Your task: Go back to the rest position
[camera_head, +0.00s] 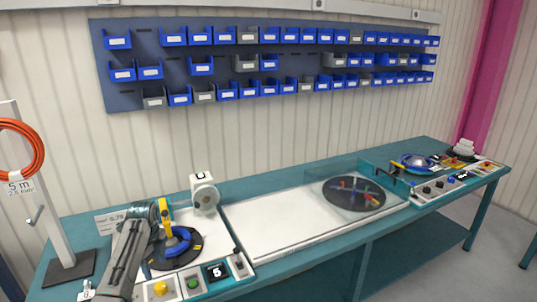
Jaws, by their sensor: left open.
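My left arm comes up from the lower left. My left gripper (152,212) is at its far end, over the left end of the bench, beside a yellow upright part (165,221). It is open, and I see nothing held in it. The fingertips are small and hard to make out against the machine. Just right of it is a blue ring-shaped part (178,241) on a black round disc (187,257). I cannot tell whether the gripper touches the yellow part. My right gripper is not in view.
The teal bench (262,188) has a clear white middle surface (270,228). A stand with an orange cable coil (38,150) is at far left. A white block (204,194) stands behind the disc. A covered dark disc (353,194) and a blue reel (416,162) are rightward. Blue bins (201,66) hang on the wall.

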